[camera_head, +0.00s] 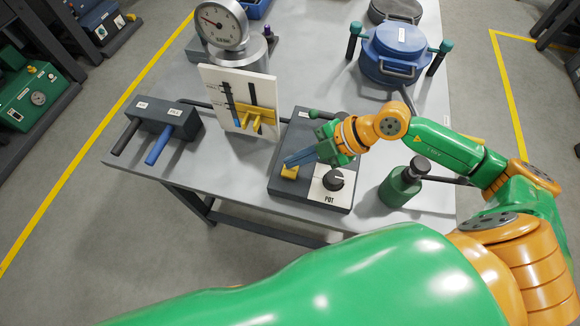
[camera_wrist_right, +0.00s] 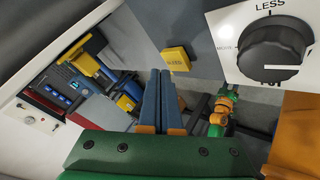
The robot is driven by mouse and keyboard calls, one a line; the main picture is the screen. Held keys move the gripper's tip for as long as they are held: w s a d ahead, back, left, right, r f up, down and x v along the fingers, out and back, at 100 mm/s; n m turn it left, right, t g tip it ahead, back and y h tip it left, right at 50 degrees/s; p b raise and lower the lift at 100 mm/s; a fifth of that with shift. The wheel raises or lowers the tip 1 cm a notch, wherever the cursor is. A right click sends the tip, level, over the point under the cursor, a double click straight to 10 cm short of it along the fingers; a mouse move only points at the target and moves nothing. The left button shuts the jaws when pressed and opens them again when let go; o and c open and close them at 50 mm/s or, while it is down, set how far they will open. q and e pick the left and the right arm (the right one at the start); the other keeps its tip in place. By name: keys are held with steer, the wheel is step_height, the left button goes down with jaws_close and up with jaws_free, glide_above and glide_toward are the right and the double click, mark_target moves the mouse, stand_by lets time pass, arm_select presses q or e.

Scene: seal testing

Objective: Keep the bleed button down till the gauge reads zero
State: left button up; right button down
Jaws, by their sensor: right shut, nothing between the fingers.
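The yellow bleed button (camera_head: 290,172) sits on a dark control box (camera_head: 318,199) near the table's front edge; it also shows in the right wrist view (camera_wrist_right: 177,58). My right gripper (camera_head: 288,162) is shut and empty, its blue-grey fingers just above the button in the head view. In the wrist view the fingertips (camera_wrist_right: 161,72) are close beside the button; I cannot tell whether they touch or press it. The round gauge (camera_head: 222,24) stands at the back left, its needle pointing to the upper left, away from straight down; the exact reading is too small. My left gripper is not in view.
A black knob (camera_head: 333,180) on a white plate is right of the button. A green bottle (camera_head: 400,186) stands right of the box. A white board with a yellow slider (camera_head: 254,118) and a dark block with two levers (camera_head: 160,128) are left. A blue lidded pot (camera_head: 396,50) is behind.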

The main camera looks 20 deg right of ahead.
mark_target(295, 169)
steer(key=shift+f, duration=0.1)
stand_by(0.4)
steer(key=shift+f, duration=0.3)
steer(key=shift+f+b, duration=0.3)
steer(key=shift+f, duration=0.2)
stand_by(0.5)
stand_by(3.5)
steer(key=shift+r+p, duration=0.9)
steer(key=shift+p, duration=0.15)
steer(key=shift+r, duration=0.1)
step_height(295, 169, up, 5)
steer(key=p, duration=0.6)
